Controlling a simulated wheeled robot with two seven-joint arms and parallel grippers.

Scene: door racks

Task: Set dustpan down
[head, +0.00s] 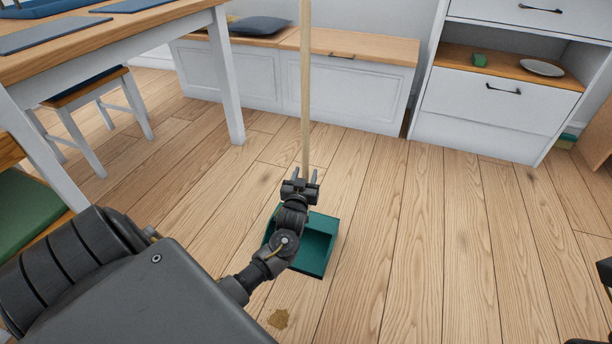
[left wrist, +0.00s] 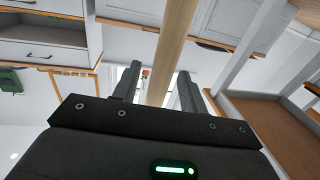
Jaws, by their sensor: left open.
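The dustpan (head: 318,243) is a teal tray on the wooden floor, with a long pale wooden handle (head: 305,85) standing upright. My left gripper (head: 306,176) is at the lower part of the handle, above the tray, and partly hides the tray. In the left wrist view its two fingers are apart, and the handle (left wrist: 172,50) runs up between them, with gaps showing beside it. The gripper is open around the handle. I cannot tell whether a finger touches it. My right gripper is not clearly seen; only dark parts of mine show at the right edge.
A brown stain (head: 278,318) lies on the floor in front of the dustpan. A table (head: 120,45) with a stool (head: 90,85) stands at the left. A white bench (head: 345,95) and a drawer cabinet (head: 490,105) line the back. The floor to the right is clear.

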